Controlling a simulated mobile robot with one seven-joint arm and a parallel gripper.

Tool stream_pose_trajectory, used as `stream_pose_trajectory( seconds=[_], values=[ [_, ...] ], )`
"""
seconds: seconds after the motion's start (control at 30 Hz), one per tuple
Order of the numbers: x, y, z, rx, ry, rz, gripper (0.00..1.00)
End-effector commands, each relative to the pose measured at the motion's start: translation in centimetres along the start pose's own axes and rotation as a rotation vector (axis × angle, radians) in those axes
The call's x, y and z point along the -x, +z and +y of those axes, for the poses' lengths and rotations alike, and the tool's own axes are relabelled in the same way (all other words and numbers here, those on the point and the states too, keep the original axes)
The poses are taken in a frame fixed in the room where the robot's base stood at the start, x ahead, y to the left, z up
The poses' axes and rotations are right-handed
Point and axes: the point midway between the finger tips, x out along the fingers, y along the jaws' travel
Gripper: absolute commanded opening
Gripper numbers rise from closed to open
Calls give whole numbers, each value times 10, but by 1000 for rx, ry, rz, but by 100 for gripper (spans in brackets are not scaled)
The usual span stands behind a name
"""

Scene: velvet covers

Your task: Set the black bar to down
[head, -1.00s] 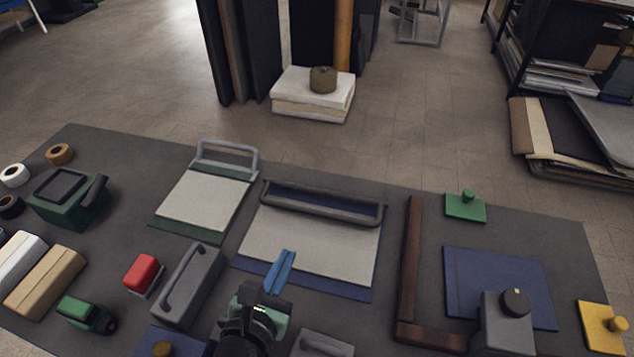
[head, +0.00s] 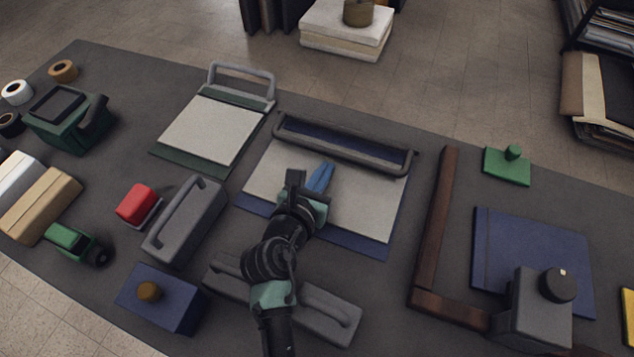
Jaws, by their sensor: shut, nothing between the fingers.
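The black bar (head: 345,155) is a long dark handle along the far edge of a blue board (head: 367,241) that carries a pale sheet (head: 378,214). A strip of blue shows behind the bar, between its two end arms. Its exact tilt is hard to tell. My gripper (head: 322,176), with blue fingers, is shut and empty. In the picture it is over the pale sheet, just on the near side of the bar's middle. A small gap shows between the fingertips and the bar.
A similar green board with a grey bar (head: 241,82) stands to the left. A grey handled block (head: 185,220) and a red block (head: 137,203) are nearer left. A brown L-shaped wooden piece (head: 433,230) lies right. A long grey handled piece (head: 330,310) lies under my arm.

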Motion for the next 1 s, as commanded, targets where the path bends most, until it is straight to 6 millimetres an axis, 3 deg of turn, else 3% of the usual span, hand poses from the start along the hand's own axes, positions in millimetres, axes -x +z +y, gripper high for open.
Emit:
stream_pose_trajectory(
  seconds=[0.17, 1.0],
  values=[
    [-7, 0, 0, 0, -1, 0, 0],
    [-4, 9, 2, 0, -1, 57, 0]
  ],
)
